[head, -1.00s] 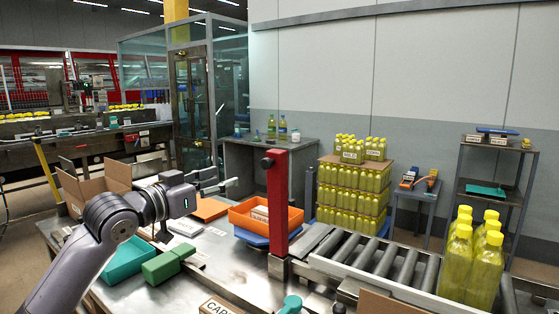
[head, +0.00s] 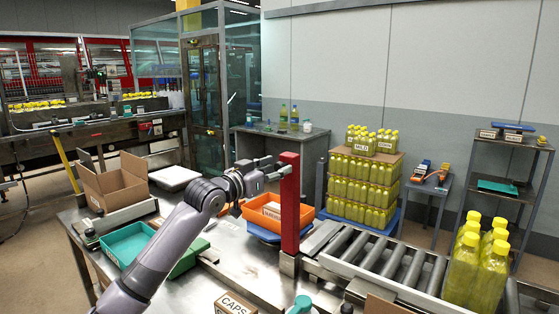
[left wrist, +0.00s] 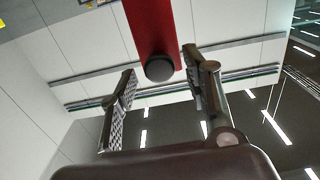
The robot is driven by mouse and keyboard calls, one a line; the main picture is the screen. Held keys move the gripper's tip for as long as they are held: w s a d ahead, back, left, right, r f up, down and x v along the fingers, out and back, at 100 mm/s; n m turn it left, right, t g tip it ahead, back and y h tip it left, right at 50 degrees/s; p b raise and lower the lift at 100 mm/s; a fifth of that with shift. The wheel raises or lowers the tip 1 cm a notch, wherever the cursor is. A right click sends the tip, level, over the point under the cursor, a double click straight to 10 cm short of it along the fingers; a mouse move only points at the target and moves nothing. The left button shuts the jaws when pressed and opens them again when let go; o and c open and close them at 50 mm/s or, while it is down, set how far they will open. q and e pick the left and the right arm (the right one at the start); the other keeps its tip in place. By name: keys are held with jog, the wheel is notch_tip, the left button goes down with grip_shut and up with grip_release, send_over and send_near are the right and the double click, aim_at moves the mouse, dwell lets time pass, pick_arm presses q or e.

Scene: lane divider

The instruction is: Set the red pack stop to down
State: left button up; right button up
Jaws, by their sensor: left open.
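The red pack stop (head: 290,205) is a tall red bar that stands upright at the near end of the roller conveyor, with a dark round knob at its top. My left gripper (head: 277,168) is open beside the top of the bar, on its left in the head view. In the left wrist view the red bar (left wrist: 151,25) comes down from the top edge, and its dark knob (left wrist: 160,68) shows between the two open fingers. I cannot tell whether a finger touches it. My right gripper is not in view.
An orange tray (head: 262,222) lies behind the bar. A cardboard box (head: 112,183) and a teal tray (head: 128,243) are on the left.

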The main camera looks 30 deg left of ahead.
pick_arm(q)
jog(key=shift+w+d, duration=0.1)
jog(key=shift+w, duration=1.05)
jog(key=shift+c, duration=0.4)
jog(key=shift+f, duration=0.1)
jog(key=c, duration=0.5)
grip_shut()
